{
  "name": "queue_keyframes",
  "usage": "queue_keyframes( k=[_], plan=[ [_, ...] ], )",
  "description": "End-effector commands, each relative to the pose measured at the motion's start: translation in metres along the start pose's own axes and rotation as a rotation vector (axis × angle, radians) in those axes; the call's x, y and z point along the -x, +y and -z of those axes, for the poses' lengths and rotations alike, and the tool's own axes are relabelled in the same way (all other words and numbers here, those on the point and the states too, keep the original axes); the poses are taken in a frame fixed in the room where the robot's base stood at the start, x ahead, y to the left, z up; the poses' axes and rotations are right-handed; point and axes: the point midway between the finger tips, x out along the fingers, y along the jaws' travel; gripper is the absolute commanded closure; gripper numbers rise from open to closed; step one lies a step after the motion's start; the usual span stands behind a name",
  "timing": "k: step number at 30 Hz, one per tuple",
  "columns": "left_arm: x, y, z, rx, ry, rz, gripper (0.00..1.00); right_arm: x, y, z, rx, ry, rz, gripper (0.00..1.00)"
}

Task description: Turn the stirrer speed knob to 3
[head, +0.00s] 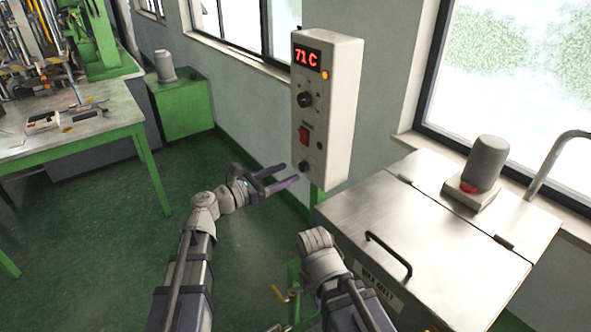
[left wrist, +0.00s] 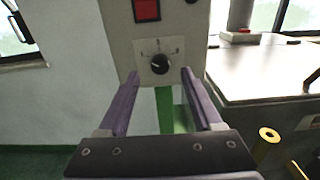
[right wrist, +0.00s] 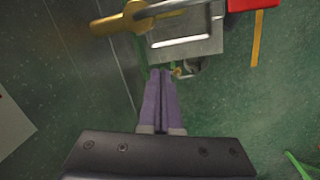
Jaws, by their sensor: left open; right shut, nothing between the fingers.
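The white control box (head: 342,75) is mounted by the wall and reads "71 C". Its lowest black knob (head: 304,167) also shows in the left wrist view (left wrist: 160,64), with a printed scale around it; its pointer setting is too small to read surely. My left gripper (head: 289,173) is open in front of this knob. In the left wrist view, the purple fingers flank the knob from below, and contact is not visible. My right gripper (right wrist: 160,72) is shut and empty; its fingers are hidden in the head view.
Above the knob are a red switch (head: 303,134) and another black knob (head: 305,99). A metal tank lid (head: 440,215) with a black handle (head: 390,252) and grey motor (head: 487,163) stands right. A yellow handle (right wrist: 140,17) is near my right gripper. Green floor lies left.

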Motion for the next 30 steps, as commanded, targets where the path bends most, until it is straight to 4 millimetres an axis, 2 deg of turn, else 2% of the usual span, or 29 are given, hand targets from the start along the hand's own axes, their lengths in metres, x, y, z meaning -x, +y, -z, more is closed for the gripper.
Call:
queue_keyframes(
  k=[3,9,20,30],
  plan=[
    [-0.02,0.001,0.0,-0.001,0.0,0.003,0.33,0.0,0.0,0.0,0.0,0.0,0.0,1.0],
    [-0.038,0.0,0.0,-0.001,0.001,0.001,0.33,0.0,0.0,0.0,0.0,0.0,0.0,1.0],
    [-0.042,0.0,0.0,-0.002,0.001,0.0,0.33,0.0,0.0,0.0,0.0,0.0,0.0,1.0],
    [-0.042,0.0,0.0,-0.002,0.001,0.0,0.71,0.0,0.0,0.0,0.0,0.0,0.0,1.0]
  ],
)
